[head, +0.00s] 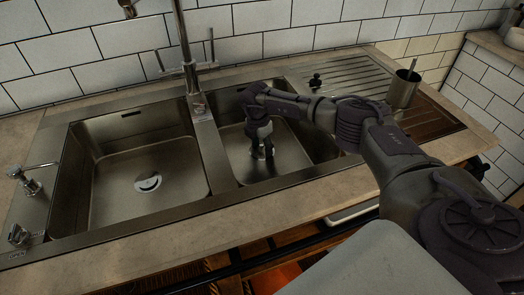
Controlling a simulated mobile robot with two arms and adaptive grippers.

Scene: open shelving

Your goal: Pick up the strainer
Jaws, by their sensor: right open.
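My right arm reaches in from the right. My right gripper (262,153) points down inside the right sink basin (295,160), with its fingers apart near the basin floor. I cannot make out a strainer between or under the fingers; the gripper hides that part of the floor. A round metal drain piece (148,182) sits in the floor of the left basin (110,195). A small dark knobbed object (315,81) stands by the ridged drainboard, behind the right basin. I cannot tell which of these is the strainer. My left gripper is out of view.
A tall faucet (190,75) rises behind the divider between the basins. A metal cup (404,88) with something upright in it stands on the drainboard at the right. A soap dispenser (33,182) is at the left. The front counter strip (200,228) is clear.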

